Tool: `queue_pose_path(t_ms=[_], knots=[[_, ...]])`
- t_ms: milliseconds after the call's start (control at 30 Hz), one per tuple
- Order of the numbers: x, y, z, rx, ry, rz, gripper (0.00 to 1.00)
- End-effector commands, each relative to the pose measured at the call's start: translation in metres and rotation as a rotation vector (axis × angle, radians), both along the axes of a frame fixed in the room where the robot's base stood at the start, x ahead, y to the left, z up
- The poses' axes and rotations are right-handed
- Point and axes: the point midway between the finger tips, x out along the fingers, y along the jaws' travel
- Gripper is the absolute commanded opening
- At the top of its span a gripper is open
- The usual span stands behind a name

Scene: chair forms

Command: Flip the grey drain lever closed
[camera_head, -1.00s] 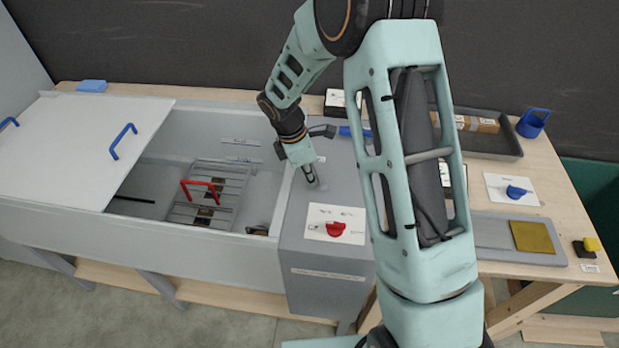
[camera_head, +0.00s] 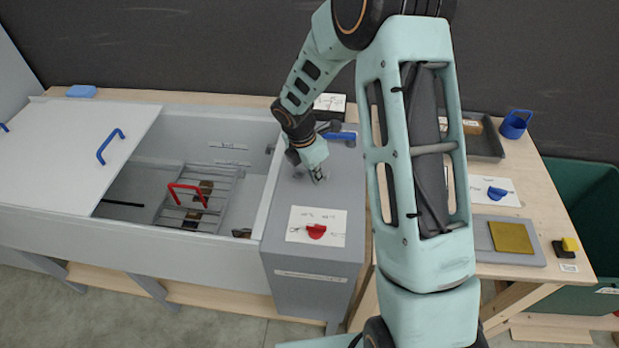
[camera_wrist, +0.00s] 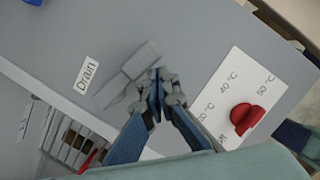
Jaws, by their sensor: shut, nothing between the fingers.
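The grey drain lever (camera_wrist: 127,75) lies on the grey panel beside a white label reading "Drain" (camera_wrist: 87,76) in the wrist view. It runs obliquely from lower left to upper right. My gripper (camera_wrist: 160,76) is shut and empty, with its fingertips at the right side of the lever. I cannot tell whether they touch it. In the head view my gripper (camera_head: 319,178) points down close over the top of the grey cabinet, and the lever is hard to make out there.
A red knob (camera_head: 316,231) on a white temperature card (camera_head: 330,243) sits in front of my gripper. A basin with a red-handled rack (camera_head: 187,192) lies open to the left, partly covered by a white lid (camera_head: 70,150). A blue handle (camera_head: 340,136) is behind.

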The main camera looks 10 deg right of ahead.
Motion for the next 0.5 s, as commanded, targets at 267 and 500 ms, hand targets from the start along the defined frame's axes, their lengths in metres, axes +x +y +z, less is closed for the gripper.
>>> queue_pose_path(t_ms=[267,500], knots=[[0.01,-0.013,0.0,0.0,0.0,-0.002,0.0],[0.016,-0.017,0.0,0.0,0.0,-0.001,0.0]])
